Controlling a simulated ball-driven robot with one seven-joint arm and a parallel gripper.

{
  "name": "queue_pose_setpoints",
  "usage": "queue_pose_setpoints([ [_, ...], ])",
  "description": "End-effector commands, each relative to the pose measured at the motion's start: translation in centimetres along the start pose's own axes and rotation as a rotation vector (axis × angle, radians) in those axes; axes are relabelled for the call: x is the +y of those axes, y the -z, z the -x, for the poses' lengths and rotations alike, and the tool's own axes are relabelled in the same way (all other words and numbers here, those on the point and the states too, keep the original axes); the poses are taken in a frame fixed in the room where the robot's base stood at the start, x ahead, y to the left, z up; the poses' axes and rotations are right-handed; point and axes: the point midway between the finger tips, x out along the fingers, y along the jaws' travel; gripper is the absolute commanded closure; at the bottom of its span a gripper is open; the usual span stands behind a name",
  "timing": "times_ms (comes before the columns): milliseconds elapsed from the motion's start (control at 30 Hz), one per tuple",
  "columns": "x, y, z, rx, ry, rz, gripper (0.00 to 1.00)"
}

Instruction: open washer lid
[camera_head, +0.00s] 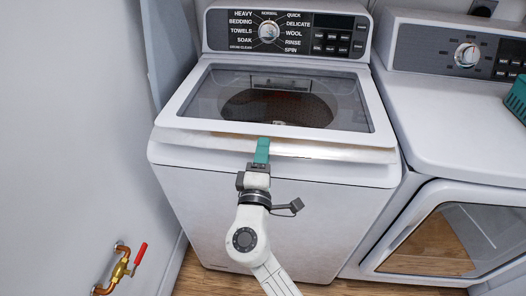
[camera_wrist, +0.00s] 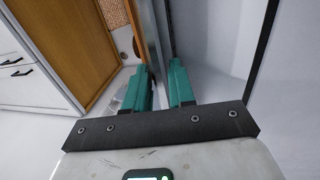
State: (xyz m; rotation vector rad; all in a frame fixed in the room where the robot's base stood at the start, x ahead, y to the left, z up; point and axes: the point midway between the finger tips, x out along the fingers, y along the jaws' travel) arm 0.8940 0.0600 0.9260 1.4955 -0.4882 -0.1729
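The white washer (camera_head: 270,215) stands in the middle of the head view. Its lid (camera_head: 175,108) has a dark glass window, with the drum visible through it. The lid lies nearly flat, and a pale strip shows under its front edge; whether it is slightly raised is hard to tell. My gripper (camera_head: 262,150) is at the middle of that edge, one teal finger overlapping it. In the wrist view my gripper (camera_wrist: 164,85) shows two teal fingers with a narrow gap and a thin panel edge running between them. Whether they press on it is unclear.
A control panel (camera_head: 285,33) stands behind the lid. The dryer (camera_head: 455,120) is close on the right, with a teal basket (camera_head: 517,98) on top. A wall (camera_head: 75,110) and a red-handled valve (camera_head: 122,268) are on the left.

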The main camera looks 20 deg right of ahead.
Motion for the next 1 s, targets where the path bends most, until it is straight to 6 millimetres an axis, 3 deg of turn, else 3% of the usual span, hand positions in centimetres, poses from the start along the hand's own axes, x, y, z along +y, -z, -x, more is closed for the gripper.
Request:
queue_pose_setpoints([
  [233,0.0,0.0,0.0,0.0,0.0,0.0,1.0],
  [767,0.1,0.0,0.0,0.0,0.001,0.0,1.0],
  [1000,1.6,0.6,-1.4,0.0,0.028,-0.002,1.0],
])
